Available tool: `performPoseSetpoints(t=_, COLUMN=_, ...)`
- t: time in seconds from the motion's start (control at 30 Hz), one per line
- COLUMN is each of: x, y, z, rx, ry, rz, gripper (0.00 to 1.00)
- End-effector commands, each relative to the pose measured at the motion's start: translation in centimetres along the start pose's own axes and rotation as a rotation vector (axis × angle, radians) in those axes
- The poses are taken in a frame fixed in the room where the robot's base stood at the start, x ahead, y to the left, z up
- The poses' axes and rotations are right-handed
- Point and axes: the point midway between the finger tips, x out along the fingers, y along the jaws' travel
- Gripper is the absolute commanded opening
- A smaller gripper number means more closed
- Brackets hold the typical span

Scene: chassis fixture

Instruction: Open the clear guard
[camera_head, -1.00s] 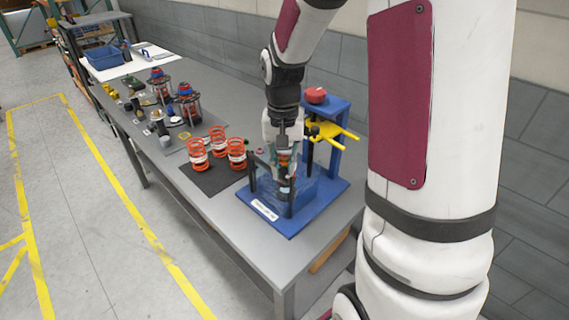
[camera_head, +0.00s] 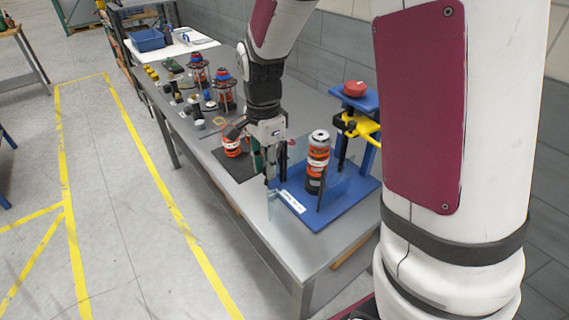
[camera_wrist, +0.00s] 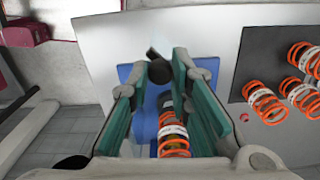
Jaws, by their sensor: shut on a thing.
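The clear guard (camera_head: 275,212) is a thin see-through panel at the front left of the blue fixture (camera_head: 343,208), swung out from it toward the table's front edge. My gripper (camera_head: 269,182) is beside the fixture on the left, at the guard. In the wrist view my gripper (camera_wrist: 160,76) has a dark handle piece (camera_wrist: 158,70) between its green-padded fingers. Its exact contact is partly hidden. An orange spring strut (camera_head: 318,160) stands upright in the fixture, uncovered on its left side. It also shows in the wrist view (camera_wrist: 173,138).
A red button (camera_head: 354,88) and yellow bars (camera_head: 362,126) are on the blue press frame at right. Loose orange springs (camera_wrist: 300,88) lie on a black mat (camera_wrist: 258,62) close to my gripper. Several parts stand farther along the table. The floor aisle is open.

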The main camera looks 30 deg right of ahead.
Motion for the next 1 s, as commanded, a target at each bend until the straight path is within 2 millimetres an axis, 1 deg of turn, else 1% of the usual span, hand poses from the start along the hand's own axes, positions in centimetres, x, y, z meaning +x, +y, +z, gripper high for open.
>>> performPoseSetpoints(t=0.03, x=-0.2, y=-0.6, z=0.6, rx=0.04, ry=0.001, rz=-0.003, gripper=0.0)
performPoseSetpoints(t=0.2, x=-0.2, y=-2.4, z=1.9, rx=0.199, ry=0.001, rz=-0.005, gripper=0.0)
performPoseSetpoints(t=0.5, x=-0.2, y=-5.3, z=3.3, rx=0.433, ry=0.0, rz=-0.005, gripper=0.0)
performPoseSetpoints(t=0.7, x=-0.2, y=-6.6, z=3.6, rx=0.532, ry=0.0, rz=-0.005, gripper=0.0)
performPoseSetpoints(t=1.0, x=-0.2, y=-7.5, z=3.8, rx=0.593, ry=-0.001, rz=-0.007, gripper=0.0)
